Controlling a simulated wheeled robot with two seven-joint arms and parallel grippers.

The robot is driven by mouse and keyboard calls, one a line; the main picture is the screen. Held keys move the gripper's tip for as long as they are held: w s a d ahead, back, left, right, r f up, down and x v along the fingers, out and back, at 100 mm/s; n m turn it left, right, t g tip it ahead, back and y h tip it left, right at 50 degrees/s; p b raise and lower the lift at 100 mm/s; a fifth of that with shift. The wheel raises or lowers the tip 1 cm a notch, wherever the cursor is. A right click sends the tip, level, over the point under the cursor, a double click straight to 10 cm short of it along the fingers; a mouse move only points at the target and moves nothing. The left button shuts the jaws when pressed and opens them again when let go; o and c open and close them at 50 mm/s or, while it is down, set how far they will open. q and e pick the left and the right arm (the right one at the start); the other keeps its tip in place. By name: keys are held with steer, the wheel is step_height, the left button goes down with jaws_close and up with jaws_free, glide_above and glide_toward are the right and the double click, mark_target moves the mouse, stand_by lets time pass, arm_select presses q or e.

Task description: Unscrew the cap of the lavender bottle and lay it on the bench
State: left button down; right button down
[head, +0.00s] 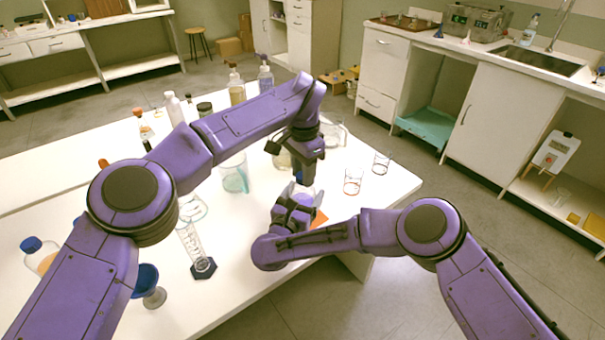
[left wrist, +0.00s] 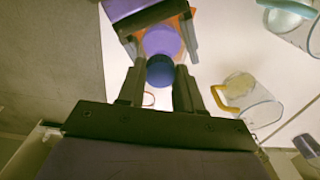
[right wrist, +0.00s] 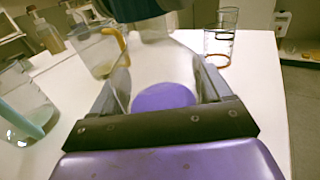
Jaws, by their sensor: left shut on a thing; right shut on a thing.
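The lavender bottle is clear glass with purple liquid (right wrist: 163,97). It stands near the bench's (head: 255,240) right corner by an orange patch (head: 319,218). My right gripper (head: 297,200) is shut around the bottle's body, with one finger on each side in the right wrist view (right wrist: 163,85). The dark blue cap (left wrist: 160,71) is between the fingertips of my left gripper (left wrist: 160,78), which is shut on it from above. The cap is directly over the bottle; I cannot tell whether it still touches the neck. My left arm hides part of the bench in the head view.
A beaker with teal liquid (head: 235,178) and a graduated cylinder (head: 196,245) stand to the left. Two empty glasses (head: 353,182) (head: 382,162) stand to the right. A yellow-handled beaker (left wrist: 240,92) is close by.

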arm_select(q)
steer(key=shift+s+d+r, duration=0.2)
steer(key=shift+d+r, duration=0.05)
steer(key=shift+r, duration=0.4)
arm_select(e)
steer(key=shift+s+a+f, duration=0.1)
steer(key=shift+s, duration=0.05)
arm_select(q)
steer(key=shift+a, duration=0.1)
steer(key=shift+r, duration=0.1)
steer(key=shift+w+r, duration=0.1)
steer(key=shift+r, duration=1.8)
arm_select(e)
jaws_free()
